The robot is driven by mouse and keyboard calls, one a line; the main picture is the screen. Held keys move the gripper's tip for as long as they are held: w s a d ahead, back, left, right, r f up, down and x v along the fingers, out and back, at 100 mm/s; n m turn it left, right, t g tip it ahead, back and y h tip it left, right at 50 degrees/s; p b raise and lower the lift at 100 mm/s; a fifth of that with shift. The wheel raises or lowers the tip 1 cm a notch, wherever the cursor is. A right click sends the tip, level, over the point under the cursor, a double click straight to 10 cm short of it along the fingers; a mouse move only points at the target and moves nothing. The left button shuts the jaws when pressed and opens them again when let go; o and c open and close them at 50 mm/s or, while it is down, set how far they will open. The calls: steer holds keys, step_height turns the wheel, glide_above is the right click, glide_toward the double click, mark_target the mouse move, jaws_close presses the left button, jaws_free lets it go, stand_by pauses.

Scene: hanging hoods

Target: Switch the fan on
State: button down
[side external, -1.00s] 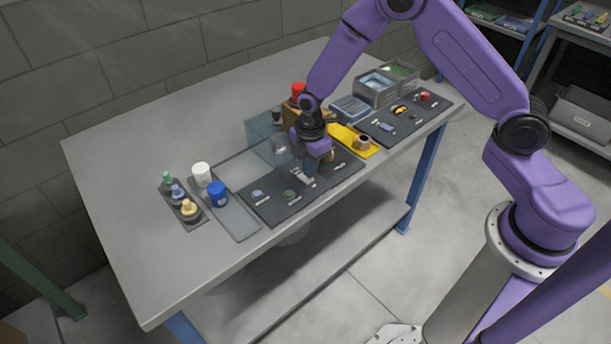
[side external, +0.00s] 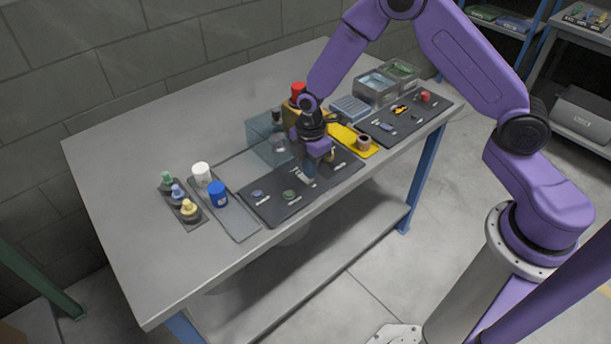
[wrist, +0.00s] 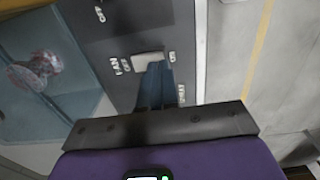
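A dark panel (wrist: 118,35) carries a pale switch (wrist: 148,59) marked FAN, with OFF printed on its left and ON on its right in the wrist view. My gripper (wrist: 158,68) has its blue-grey fingers together, with nothing seen between them. The tips overlap the right, ON-side part of the switch in the wrist view; I cannot tell if they touch it. In the side view my gripper (side external: 309,178) is low over the panel (side external: 270,208) and hides the switch. A blurred reddish-grey round thing (wrist: 36,71), perhaps the fan, shows through the clear hood (wrist: 65,60).
The clear hood (side external: 262,140) stands behind the panel. Blue (side external: 217,194) and white (side external: 201,172) cylinders stand on a tray at left. A yellow piece (side external: 345,138) and a second dark panel (side external: 420,120) lie to the right. The table's left end is clear.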

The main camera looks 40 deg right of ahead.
steer(key=shift+f, duration=0.9)
stand_by(0.5)
steer(key=shift+r, duration=3.55)
steer(key=s+a+r+m, duration=0.1)
steer(key=s+r, duration=0.5)
steer(key=s, duration=0.2)
steer(key=s+r+m, duration=0.2)
steer(key=s+r, duration=0.3)
steer(key=s, duration=0.3)
steer(key=s+d+r+m, duration=0.1)
steer(key=s+d+r, duration=0.1)
steer(key=s, duration=0.5)
steer(key=s+d+r+m, duration=0.1)
steer(key=s+d+r, duration=0.1)
steer(key=s+d, duration=0.2)
steer(key=s, duration=0.3)
steer(key=shift+s, duration=0.2)
